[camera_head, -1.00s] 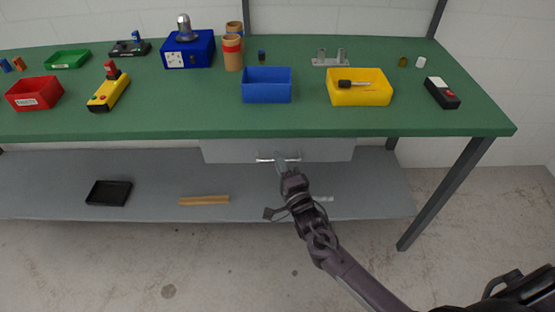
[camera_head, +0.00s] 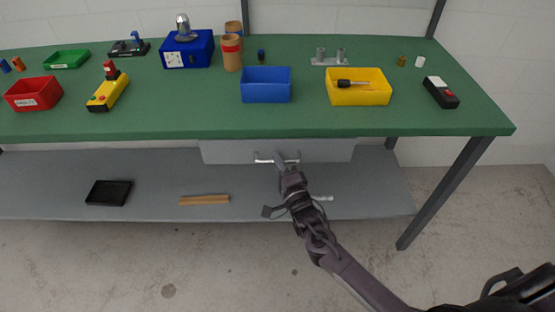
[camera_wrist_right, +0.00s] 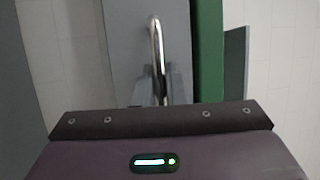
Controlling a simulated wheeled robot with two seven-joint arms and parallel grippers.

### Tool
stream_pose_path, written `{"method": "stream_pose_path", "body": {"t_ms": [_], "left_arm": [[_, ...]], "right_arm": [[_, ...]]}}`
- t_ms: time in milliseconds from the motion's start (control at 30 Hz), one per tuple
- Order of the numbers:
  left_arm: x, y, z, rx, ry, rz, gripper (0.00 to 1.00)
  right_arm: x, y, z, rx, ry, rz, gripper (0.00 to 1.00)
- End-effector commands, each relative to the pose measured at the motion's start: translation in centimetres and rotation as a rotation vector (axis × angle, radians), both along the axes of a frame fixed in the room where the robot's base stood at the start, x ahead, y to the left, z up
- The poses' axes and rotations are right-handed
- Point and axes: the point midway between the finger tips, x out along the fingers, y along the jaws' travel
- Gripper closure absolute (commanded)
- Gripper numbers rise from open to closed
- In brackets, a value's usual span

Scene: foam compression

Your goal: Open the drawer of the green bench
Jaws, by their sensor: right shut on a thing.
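The green bench (camera_head: 200,118) runs across the head view, with a grey drawer (camera_head: 330,151) under its top. The drawer front looks flush below the bench edge. Its silver bar handle (camera_head: 264,157) shows in front of it, and also in the right wrist view (camera_wrist_right: 156,45), where it runs down between the fingers. My right gripper (camera_head: 281,162) is at the handle and shut on it, with the fingertips partly covering the bar. My left gripper is not in view.
A grey lower shelf (camera_head: 140,205) holds a black tray (camera_head: 108,193) and a wooden strip (camera_head: 204,200). A blue bin (camera_head: 266,85) and a yellow bin (camera_head: 359,88) stand on the bench top above the drawer. A dark bench leg (camera_head: 445,195) stands at the right.

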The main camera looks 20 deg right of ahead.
Motion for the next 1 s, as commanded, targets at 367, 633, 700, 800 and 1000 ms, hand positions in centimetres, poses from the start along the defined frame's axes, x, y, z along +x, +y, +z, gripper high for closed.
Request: {"method": "stream_pose_path", "body": {"t_ms": [367, 633, 700, 800, 1000], "left_arm": [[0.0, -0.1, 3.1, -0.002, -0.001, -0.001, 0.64], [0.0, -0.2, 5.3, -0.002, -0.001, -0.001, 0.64], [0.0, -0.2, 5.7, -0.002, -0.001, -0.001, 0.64], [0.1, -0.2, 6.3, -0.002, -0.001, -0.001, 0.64], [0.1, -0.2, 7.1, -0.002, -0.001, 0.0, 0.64]], "right_arm": [[-7.0, 2.0, 0.1, 0.004, 0.011, 0.0, 1.0], [-14.3, 4.1, 0.1, 0.003, 0.01, 0.0, 1.0], [-16.2, 4.6, 0.0, 0.003, 0.011, -0.001, 1.0], [-18.7, 5.3, 0.0, 0.001, 0.009, -0.001, 1.0], [-23.0, 6.5, 0.0, 0.0, 0.008, -0.001, 1.0]]}}
